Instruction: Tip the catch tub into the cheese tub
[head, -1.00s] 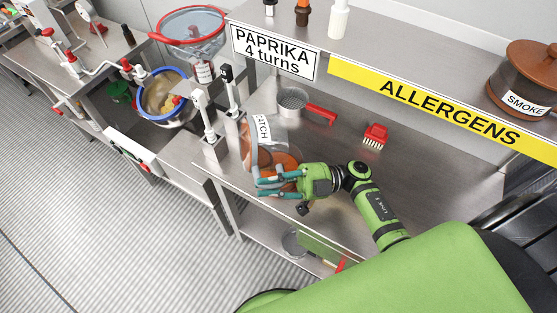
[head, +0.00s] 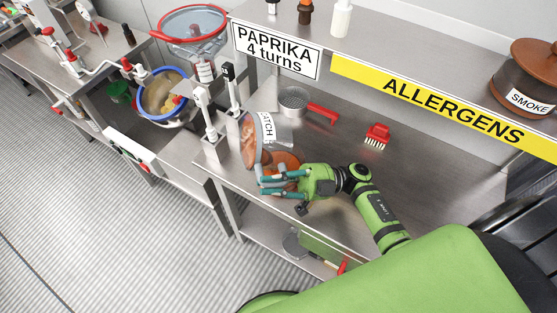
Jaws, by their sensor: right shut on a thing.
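The catch tub (head: 278,131) is a clear grey tub with a CATCH label, at the left end of the steel bench. It is tilted, and brown-orange shows at its left side. My right gripper (head: 262,186) is at its lower front, with teal fingers shut on it; the exact contact is partly hidden. A rounded brown-orange surface shows behind the fingers, and I cannot tell whether it belongs to the tub. No label for a cheese tub is readable. A blue-rimmed bowl (head: 145,79) with yellow bits in it stands to the left. My left gripper is not in view.
A white-topped post (head: 208,120) stands close left of the tub. A strainer with a red handle (head: 322,113) and a red brush (head: 378,136) lie on the bench (head: 420,190). An overhead shelf holds a brown SMOKE pot (head: 530,75).

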